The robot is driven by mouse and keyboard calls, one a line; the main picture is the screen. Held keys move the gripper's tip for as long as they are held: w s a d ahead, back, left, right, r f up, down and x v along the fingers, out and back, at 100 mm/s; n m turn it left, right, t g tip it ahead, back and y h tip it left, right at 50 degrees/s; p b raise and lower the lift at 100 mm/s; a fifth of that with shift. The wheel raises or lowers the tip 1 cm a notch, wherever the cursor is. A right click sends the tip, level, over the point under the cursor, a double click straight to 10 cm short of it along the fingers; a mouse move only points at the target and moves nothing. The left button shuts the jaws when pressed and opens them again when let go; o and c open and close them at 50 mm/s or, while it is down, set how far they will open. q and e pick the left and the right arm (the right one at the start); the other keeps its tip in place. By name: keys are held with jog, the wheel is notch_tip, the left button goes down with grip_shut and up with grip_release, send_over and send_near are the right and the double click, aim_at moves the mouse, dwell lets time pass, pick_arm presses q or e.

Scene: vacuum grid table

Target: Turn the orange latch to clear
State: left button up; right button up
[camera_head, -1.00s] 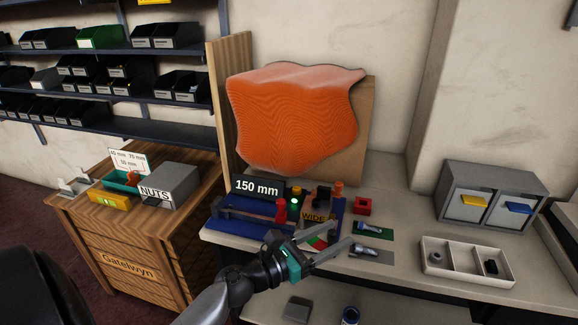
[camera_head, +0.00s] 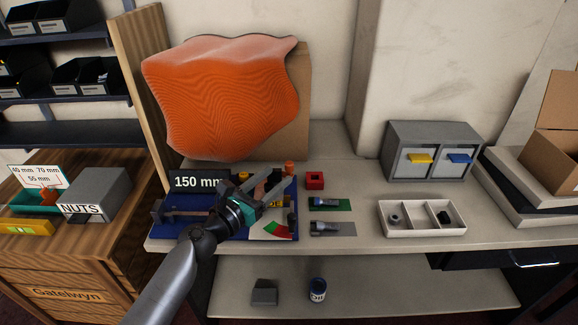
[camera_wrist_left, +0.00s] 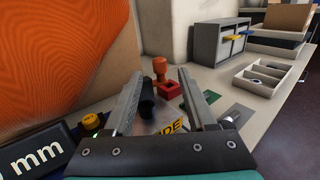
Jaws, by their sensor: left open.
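A small orange knob-like piece (camera_head: 290,167), which may be the orange latch, stands at the back right of the blue fixture (camera_head: 186,228) on the bench. It shows upright in the left wrist view (camera_wrist_left: 160,68), beyond the fingertips. My left gripper (camera_head: 269,176) is open over the fixture, its fingers pointing toward the back right. In the left wrist view, a black cylindrical part (camera_wrist_left: 148,100) shows between the spread fingers, close to the left one; I cannot tell whether they touch. The gripper hides part of the fixture and its WIDE label. My right gripper is out of view.
A 150 mm sign (camera_head: 196,182) stands at the fixture's back left. A red square block (camera_head: 315,180), a green mat (camera_head: 344,205) and a grey mat (camera_head: 346,229) lie to the right, before a divided tray (camera_head: 412,232). An orange draped sheet (camera_head: 220,100) rises behind.

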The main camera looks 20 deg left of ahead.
aim_at(287, 168)
pick_arm(q)
jog(key=shift+b+x, duration=0.5)
jog(key=shift+x, duration=2.65)
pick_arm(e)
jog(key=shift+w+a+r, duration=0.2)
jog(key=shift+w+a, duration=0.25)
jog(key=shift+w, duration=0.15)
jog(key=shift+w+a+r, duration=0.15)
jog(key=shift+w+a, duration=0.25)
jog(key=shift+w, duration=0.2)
pick_arm(q)
grip_shut()
